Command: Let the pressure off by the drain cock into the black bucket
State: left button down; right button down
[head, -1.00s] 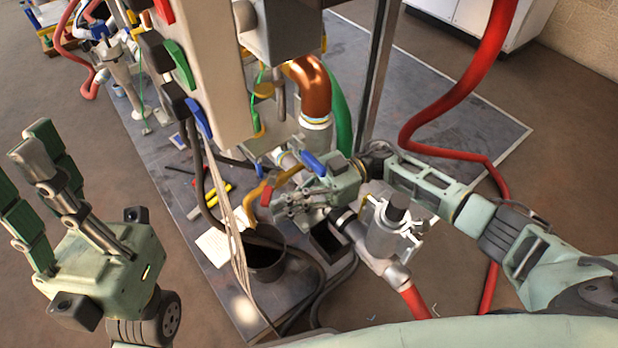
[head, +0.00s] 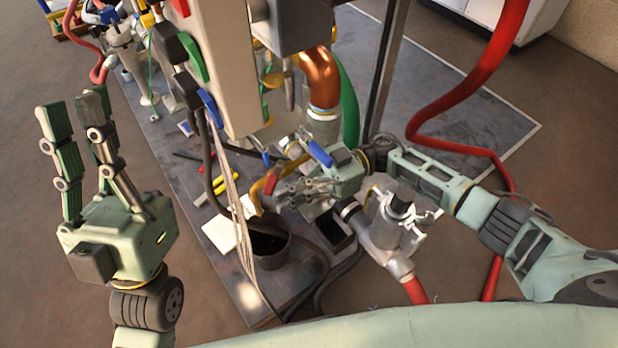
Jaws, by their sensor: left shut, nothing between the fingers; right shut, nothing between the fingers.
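The black bucket (head: 281,257) stands on the dark grey platform below the heater, its mouth partly crossed by pale cords. A curved yellow-brass pipe (head: 258,194) reaches down above it. A small red handle (head: 270,185) sits beside this pipe; I cannot tell for sure that it is the drain cock. My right gripper (head: 284,192) is shut and empty, close beside the red handle, above and right of the bucket. Whether it touches the handle is not clear.
A blue lever (head: 320,153) is just above my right gripper. A grey valve body (head: 386,222) with a red hose stands right of it. Cables and pale cords hang left of the bucket. A white paper (head: 222,234) lies on the platform.

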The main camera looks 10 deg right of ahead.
jog(key=v, duration=1.2)
dwell(0.7)
